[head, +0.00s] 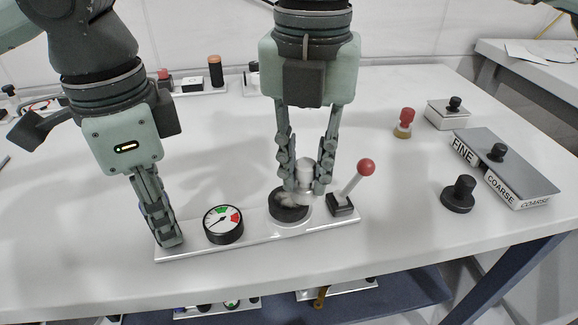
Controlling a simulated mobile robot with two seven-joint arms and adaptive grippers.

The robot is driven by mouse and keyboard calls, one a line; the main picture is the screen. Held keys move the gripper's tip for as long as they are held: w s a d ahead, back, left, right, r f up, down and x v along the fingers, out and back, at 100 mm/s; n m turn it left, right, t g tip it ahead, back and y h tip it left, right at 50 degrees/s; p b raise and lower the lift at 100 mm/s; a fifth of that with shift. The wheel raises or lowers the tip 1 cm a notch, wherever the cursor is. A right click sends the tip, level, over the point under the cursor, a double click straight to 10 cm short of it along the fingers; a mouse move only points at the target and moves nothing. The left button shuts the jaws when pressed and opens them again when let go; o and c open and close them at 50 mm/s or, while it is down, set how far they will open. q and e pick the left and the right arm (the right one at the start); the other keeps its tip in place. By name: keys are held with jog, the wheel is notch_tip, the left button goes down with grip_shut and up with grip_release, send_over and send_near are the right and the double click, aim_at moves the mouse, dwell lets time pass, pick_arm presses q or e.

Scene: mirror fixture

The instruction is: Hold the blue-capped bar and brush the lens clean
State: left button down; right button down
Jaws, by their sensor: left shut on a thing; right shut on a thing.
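A white bar-shaped base (262,240) lies on the table, carrying a round dial, a black-rimmed round lens mount (289,211) and a lever. My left gripper (168,238) is shut at the bar's left end. My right gripper (308,188) points down over the lens mount, shut on a small brush (305,168) with a pale, silvery handle. Pale bristles appear at the mount's opening. The lens surface is mostly hidden, so I cannot tell how clean it is.
The dial (223,224) and red-balled lever (352,188) stand close either side of the lens mount. To the right are a black knob (458,195), a FINE/COARSE block (505,165), a red-topped piece (404,122) and a white box (450,114). The right front table is clear.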

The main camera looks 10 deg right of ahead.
jog(key=shift+a, duration=2.1)
notch_tip(320, 180, up, 8)
jog(key=shift+r, duration=0.1)
pick_arm(q)
jog(key=c, duration=1.2)
grip_release()
jog(key=shift+o, duration=0.2)
notch_tip(320, 180, up, 12)
jog(key=shift+r, duration=0.1)
jog(key=shift+s, duration=0.1)
pick_arm(e)
jog(key=shift+s, duration=0.15)
